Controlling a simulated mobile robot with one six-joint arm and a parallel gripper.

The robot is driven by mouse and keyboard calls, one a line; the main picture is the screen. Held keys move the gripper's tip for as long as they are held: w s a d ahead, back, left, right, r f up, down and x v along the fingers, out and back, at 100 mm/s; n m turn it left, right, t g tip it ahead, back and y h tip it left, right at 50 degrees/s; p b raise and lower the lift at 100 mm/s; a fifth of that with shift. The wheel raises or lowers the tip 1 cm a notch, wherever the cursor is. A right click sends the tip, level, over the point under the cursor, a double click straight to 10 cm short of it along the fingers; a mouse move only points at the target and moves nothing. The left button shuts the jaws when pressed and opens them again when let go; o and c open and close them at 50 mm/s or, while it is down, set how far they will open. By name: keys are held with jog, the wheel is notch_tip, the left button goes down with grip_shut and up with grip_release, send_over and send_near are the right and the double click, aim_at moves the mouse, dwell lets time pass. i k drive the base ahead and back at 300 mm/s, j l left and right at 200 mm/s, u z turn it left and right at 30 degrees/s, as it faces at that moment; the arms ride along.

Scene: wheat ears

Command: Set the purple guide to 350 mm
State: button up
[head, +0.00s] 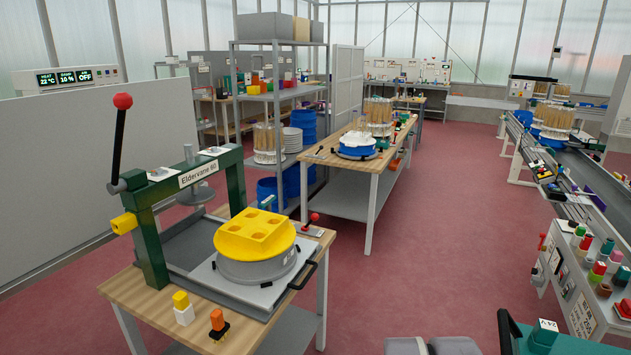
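A dark purple strip (588,190) lies along the conveyor line at the right; it may be the purple guide, but it is small and partly among other parts. I cannot read a scale or a setting on it. The conveyor (553,147) has grey rails running from the right foreground to the back. My gripper is not in view; only grey rounded parts at the bottom edge, likely mine, show.
A wooden table with a green press (150,225) and yellow-topped grey drum (255,245) stands at left front. A control panel (575,310) with coloured knobs is at right. A teal 24 V unit (543,335) is at bottom right. Red floor (430,230) is open between.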

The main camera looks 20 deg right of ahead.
aim_at(597, 201)
jog(key=i+l+z, duration=0.45)
jog(key=i, duration=0.25)
jog(key=i+l+z, duration=0.5)
jog(key=i, duration=0.25)
jog(key=i+z, duration=0.45)
jog(key=i, duration=0.3)
jog(key=i+j+z, duration=0.35)
jog(key=i+z, duration=0.15)
jog(key=i, duration=0.25)
jog(key=i+z, duration=0.1)
jog(key=i, duration=0.5)
jog(key=i+z, duration=0.1)
jog(key=i, duration=0.45)
jog(key=i+z, duration=0.1)
jog(key=i, duration=0.5)
jog(key=i+j+z, duration=0.1)
jog(key=i, duration=0.45)
jog(key=i+j+z, duration=0.1)
jog(key=i, duration=0.5)
jog(key=i+l+u, duration=0.15)
jog(key=i+l, duration=0.25)
jog(key=l, duration=0.15)
